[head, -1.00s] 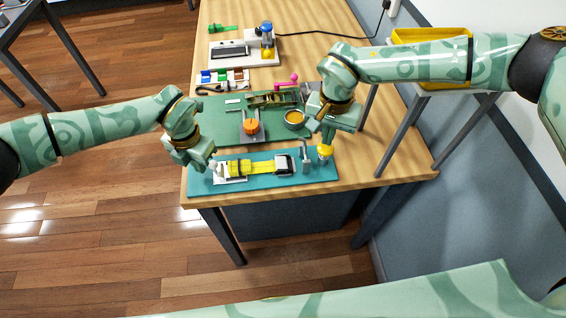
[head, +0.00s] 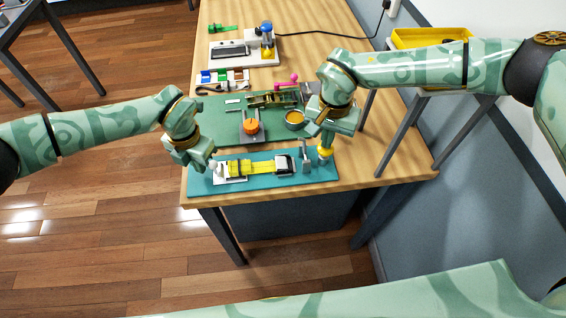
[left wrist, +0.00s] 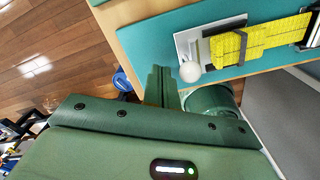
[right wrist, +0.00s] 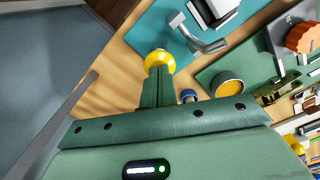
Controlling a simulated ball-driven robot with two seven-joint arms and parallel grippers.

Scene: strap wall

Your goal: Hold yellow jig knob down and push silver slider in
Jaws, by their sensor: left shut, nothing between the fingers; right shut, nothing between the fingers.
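The yellow knob (head: 325,153) stands at the right end of the teal jig board (head: 262,181). My right gripper (head: 326,143) is shut and empty, its fingertips on or just above the knob's top; the right wrist view shows them overlapping the knob (right wrist: 160,62). At the board's left end is a silver-white plate with a white ball (left wrist: 190,71), seemingly the slider. My left gripper (left wrist: 163,72) is shut and empty beside the ball; contact cannot be told. In the head view my left gripper (head: 208,164) partly covers that end. A yellow strap (head: 256,167) runs right from the plate to a buckle (head: 284,164).
A grey bent lever (head: 305,158) stands between buckle and yellow knob. Behind lies a green board (head: 222,132) with an orange knob (head: 250,126) and a round tin (head: 295,118). The table's front edge is close to the jig board.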

